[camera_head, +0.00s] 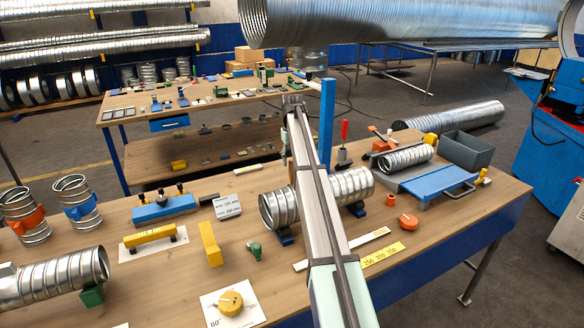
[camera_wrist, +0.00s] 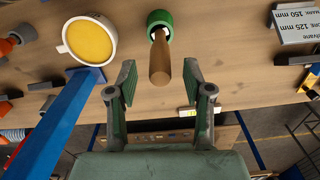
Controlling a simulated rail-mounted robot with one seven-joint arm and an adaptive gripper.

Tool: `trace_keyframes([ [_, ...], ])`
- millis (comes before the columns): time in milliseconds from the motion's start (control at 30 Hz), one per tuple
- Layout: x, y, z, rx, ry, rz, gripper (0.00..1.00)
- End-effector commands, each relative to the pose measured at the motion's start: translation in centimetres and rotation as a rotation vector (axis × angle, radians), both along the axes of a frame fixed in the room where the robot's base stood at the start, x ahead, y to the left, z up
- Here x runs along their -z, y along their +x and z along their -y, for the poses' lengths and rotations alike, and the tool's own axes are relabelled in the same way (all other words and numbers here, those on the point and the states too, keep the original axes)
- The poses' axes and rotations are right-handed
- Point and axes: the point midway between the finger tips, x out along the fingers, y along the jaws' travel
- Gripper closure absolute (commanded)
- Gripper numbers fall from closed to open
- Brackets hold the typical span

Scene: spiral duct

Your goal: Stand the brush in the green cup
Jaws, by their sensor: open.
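In the wrist view, a round green cup (camera_wrist: 167,19) stands on the wooden bench at the top middle. The brush's brown wooden handle (camera_wrist: 160,62) rises from the cup toward the camera, with a little white showing at the cup's mouth. The brush head is hidden, and I cannot tell how deep it sits. My gripper (camera_wrist: 157,82) is open, with one finger on each side of the handle's free end. I see clear gaps and no contact. In the head view I cannot make out cup or brush; my arm and a metal duct block that area.
A blue post (camera_wrist: 60,125) and a white pot with yellow contents (camera_wrist: 88,40) are left of my gripper. A white size sign (camera_wrist: 297,20) is at the upper right. In the head view, a ribbed duct (camera_head: 352,186) lies beside my arm, with the blue post (camera_head: 327,125) behind it.

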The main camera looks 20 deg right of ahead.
Motion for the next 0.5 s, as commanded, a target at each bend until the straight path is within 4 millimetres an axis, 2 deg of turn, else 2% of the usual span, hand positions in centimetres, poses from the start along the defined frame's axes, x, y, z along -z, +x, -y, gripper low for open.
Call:
trace_keyframes([
  [33, -1.3, 0.1, 0.0, 0.0, -0.001, 0.003, 0.49],
  [200, -4.4, 0.1, 0.0, 0.0, 0.0, 0.002, 0.49],
  [400, -6.8, 0.1, 0.0, 0.0, 0.0, 0.001, 0.49],
  [500, -7.3, 0.0, 0.0, 0.0, 0.0, 0.0, 0.49],
])
